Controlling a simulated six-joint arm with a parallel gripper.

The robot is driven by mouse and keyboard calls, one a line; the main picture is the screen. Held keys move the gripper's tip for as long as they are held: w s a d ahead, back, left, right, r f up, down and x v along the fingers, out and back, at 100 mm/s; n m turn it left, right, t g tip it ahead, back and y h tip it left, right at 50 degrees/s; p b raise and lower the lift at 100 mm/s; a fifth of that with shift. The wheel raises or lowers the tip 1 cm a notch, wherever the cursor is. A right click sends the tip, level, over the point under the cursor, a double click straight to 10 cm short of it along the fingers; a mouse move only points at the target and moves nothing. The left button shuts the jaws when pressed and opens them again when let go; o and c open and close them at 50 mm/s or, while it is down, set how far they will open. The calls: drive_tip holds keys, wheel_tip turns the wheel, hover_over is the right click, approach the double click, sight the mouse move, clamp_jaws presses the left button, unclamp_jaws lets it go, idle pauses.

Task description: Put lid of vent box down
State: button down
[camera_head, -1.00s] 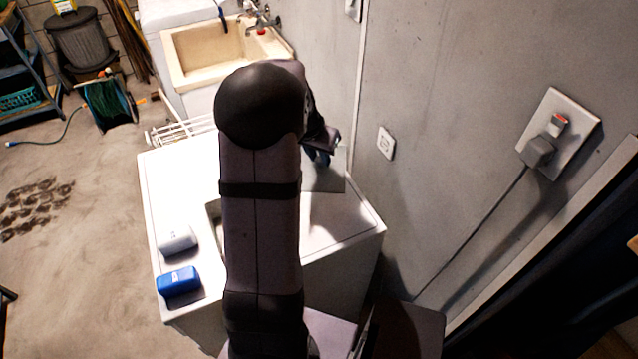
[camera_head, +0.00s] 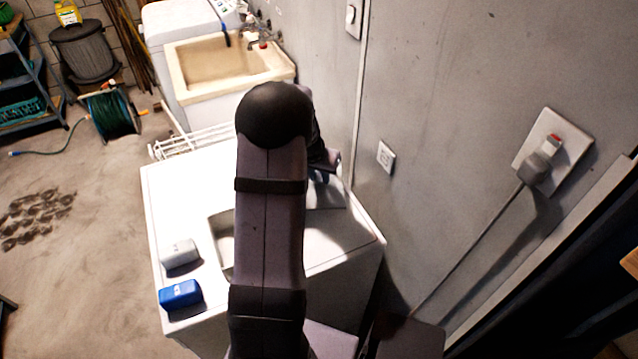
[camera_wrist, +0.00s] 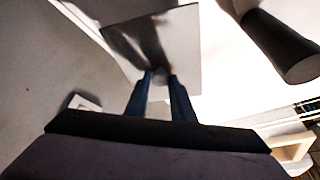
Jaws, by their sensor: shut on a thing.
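My gripper (camera_head: 324,176) is at the far right of the white appliance top, close to the wall. In the wrist view its two blue fingers (camera_wrist: 161,82) are shut on a small round knob (camera_wrist: 160,74) on a flat grey panel, the lid (camera_wrist: 178,40). In the head view the lid (camera_head: 329,197) shows just below the gripper, partly hidden by my arm. I cannot tell whether the lid touches the surface under it. The vent box cannot be made out clearly.
The white appliance top (camera_head: 180,205) has a recess (camera_head: 222,228) partly behind my arm. A white-grey box (camera_head: 180,253) and a blue box (camera_head: 181,294) stand at its left. The wall with a socket (camera_head: 386,157) is close on the right. A sink (camera_head: 215,65) and white rack (camera_head: 190,143) lie beyond.

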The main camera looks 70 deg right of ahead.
sight(319, 186)
drive_tip(key=shift+f+p, duration=0.3)
drive_tip(key=shift+f, duration=1.75)
drive_tip(key=shift+f, duration=0.2)
drive_tip(key=c, duration=1.5)
unclamp_jaws()
drive_tip(key=shift+r, duration=0.15)
drive_tip(key=shift+r, duration=0.2)
drive_tip(key=b+v, duration=0.2)
drive_tip(key=v, duration=0.9)
drive_tip(key=shift+a+r, duration=0.3)
